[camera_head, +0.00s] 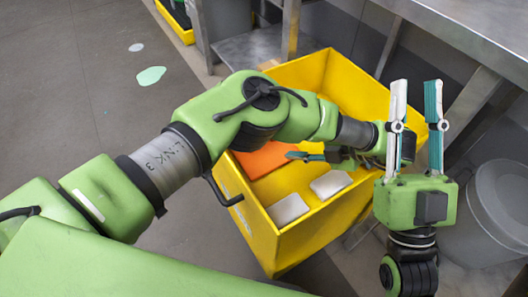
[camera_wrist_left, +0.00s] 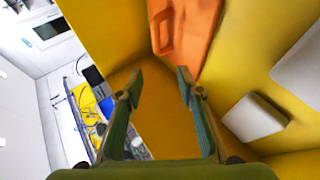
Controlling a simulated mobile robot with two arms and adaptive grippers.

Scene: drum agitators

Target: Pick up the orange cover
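The orange cover (camera_head: 264,160) is inside the yellow bin, by its left side in the head view and partly hidden behind my left arm. It also shows in the left wrist view (camera_wrist_left: 196,35), beyond the fingertips, with a loop-shaped handle on its left side. My left gripper (camera_head: 300,156) is in the bin's upper area, near the cover. In the left wrist view its two fingers (camera_wrist_left: 160,75) are spread, with nothing between them and apart from the cover. My right gripper (camera_head: 416,85) is open and empty at the bin's right side, fingers pointing up.
The yellow bin (camera_head: 335,75) has high walls around the cover. Two whitish blocks (camera_head: 288,210) (camera_head: 331,184) lie inside, near its front. A metal table (camera_head: 460,28) stands at the right, with a grey round container (camera_head: 490,215) below. The floor at left is mostly clear.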

